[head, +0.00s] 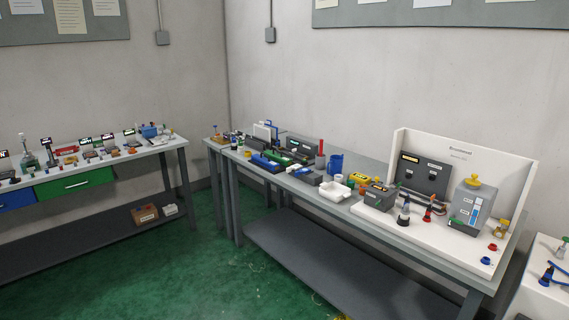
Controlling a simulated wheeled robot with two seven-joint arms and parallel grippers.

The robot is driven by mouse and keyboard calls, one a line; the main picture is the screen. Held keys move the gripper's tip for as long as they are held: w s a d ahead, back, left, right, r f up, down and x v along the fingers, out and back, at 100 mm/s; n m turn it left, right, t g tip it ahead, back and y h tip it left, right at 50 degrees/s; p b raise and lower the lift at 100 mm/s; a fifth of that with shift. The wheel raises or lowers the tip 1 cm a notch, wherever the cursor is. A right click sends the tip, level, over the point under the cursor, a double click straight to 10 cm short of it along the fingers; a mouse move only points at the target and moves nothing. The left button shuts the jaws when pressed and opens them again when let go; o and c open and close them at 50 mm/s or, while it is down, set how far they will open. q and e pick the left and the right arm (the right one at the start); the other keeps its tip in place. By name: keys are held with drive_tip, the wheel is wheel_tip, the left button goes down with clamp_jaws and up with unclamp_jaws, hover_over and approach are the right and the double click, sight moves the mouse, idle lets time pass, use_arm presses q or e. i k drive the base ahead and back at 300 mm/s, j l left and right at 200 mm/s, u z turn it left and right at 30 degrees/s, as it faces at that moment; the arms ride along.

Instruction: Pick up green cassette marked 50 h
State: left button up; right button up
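Neither of my grippers is in the head view. No cassette with a readable 50 h mark can be made out at this distance. Small green items (298,155) lie among dark and blue boxes on the middle of the right workbench (372,240). Several small pieces with dark label signs (108,139) stand on the left workbench (152,151). Whether one of these is the green cassette I cannot tell.
The left bench has a green drawer (75,184). A brown box (145,214) sits on its lower shelf. Green floor between the benches is clear.

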sight(279, 159)
drive_tip(key=i, duration=1.15)
drive_tip(key=i+j+z, duration=0.15)
drive_tip(key=i, duration=1)
